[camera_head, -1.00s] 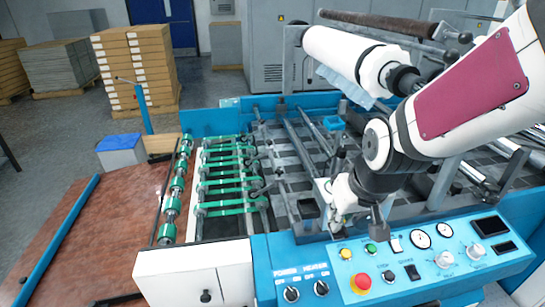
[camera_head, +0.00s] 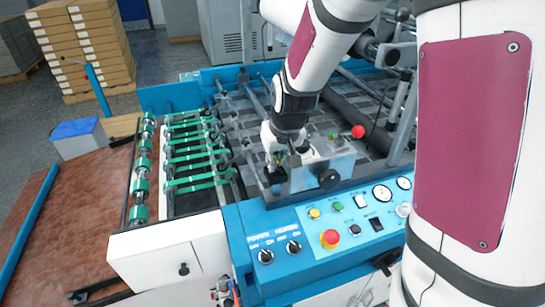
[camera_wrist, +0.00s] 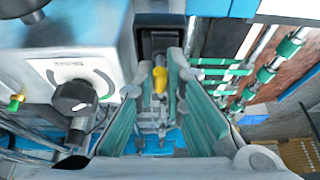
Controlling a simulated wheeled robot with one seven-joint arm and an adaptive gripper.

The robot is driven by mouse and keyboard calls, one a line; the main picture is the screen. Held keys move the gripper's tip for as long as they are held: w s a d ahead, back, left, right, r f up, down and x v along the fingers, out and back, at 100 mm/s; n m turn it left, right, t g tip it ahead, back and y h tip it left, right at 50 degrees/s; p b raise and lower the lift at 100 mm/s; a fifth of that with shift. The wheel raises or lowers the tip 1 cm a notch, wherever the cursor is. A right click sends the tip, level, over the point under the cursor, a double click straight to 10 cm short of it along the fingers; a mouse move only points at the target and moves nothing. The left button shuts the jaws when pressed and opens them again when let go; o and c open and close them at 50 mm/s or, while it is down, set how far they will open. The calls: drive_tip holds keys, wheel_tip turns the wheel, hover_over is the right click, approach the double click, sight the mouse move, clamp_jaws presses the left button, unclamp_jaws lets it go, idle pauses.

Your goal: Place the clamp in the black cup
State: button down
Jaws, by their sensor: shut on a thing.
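My gripper (camera_wrist: 158,85) shows in the wrist view with two green-padded fingers closing in towards their tips. A small yellow-and-grey piece (camera_wrist: 160,80), which looks like the clamp, sits between the fingertips, and the gripper is shut on it. A dark, square-sided black thing (camera_wrist: 160,42) lies just past the tips; it may be the black cup, but I cannot tell for sure. In the head view my gripper (camera_head: 275,165) is low over the machine, beside the metal box, and its fingertips are partly hidden. I cannot make out the clamp or cup there.
A grey metal box with a black knob (camera_head: 328,179) stands close to the gripper; the knob also shows in the wrist view (camera_wrist: 75,98). The blue control panel (camera_head: 345,225) lies in front. Green rollers (camera_head: 195,155) and a brown table (camera_head: 75,225) are to the left.

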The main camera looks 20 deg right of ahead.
drive_tip(key=shift+f, duration=0.4)
drive_tip(key=c, duration=1.7)
unclamp_jaws()
drive_tip(key=shift+f, duration=0.15)
drive_tip(key=shift+o, duration=0.2)
drive_tip(key=v, duration=1.2)
drive_tip(key=s+r, duration=0.4)
drive_tip(key=s, duration=0.6)
drive_tip(key=s+r+t, duration=0.1)
drive_tip(key=s+r, duration=0.3)
drive_tip(key=s, duration=0.5)
drive_tip(key=shift+s, duration=0.4)
